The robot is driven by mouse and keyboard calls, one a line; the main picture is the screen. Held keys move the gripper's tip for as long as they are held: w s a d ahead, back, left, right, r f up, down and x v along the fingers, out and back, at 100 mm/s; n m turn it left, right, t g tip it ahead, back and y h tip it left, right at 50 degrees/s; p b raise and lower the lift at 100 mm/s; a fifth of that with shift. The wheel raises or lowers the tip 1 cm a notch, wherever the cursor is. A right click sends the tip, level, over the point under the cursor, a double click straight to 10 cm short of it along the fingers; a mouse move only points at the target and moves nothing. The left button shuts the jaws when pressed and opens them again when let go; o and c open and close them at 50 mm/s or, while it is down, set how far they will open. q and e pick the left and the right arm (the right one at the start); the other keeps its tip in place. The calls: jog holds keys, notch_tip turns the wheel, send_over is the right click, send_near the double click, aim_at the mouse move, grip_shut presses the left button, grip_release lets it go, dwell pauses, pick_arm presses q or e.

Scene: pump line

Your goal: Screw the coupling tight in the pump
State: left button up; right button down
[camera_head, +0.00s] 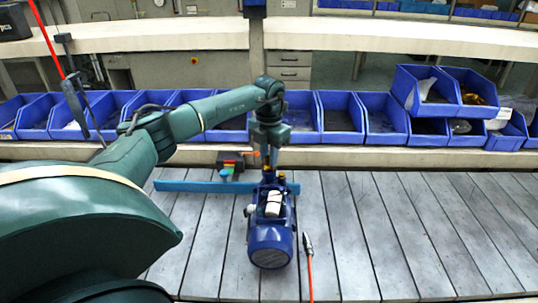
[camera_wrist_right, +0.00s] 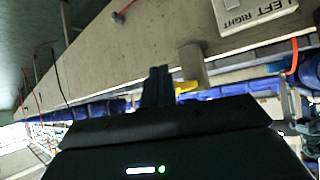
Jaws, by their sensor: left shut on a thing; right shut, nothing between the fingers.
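My left gripper (camera_head: 269,160) points down from above at the pump's far end. It is shut on the coupling (camera_head: 267,176), a small brass piece, mostly hidden by the fingers and set at the pump's top. I cannot tell how deep it sits. My right gripper (camera_wrist_right: 157,88) shows in the right wrist view, shut and empty, away from the pump.
A flat blue bar (camera_head: 200,187) lies behind the pump, with a small dark device with coloured parts (camera_head: 231,162) beyond it. A red-corded tool (camera_head: 308,247) is right of the pump. Blue bins (camera_head: 342,117) line the back. The slatted bench (camera_head: 420,230) is clear at right.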

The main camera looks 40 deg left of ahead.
pick_arm(q)
grip_shut()
jog(key=shift+f+m, duration=0.1)
jog(key=shift+m, duration=1.6)
jog(key=shift+m, duration=1.7)
jog(key=m, duration=0.3)
jog(key=shift+f+m, duration=0.1)
jog(key=shift+m, duration=0.2)
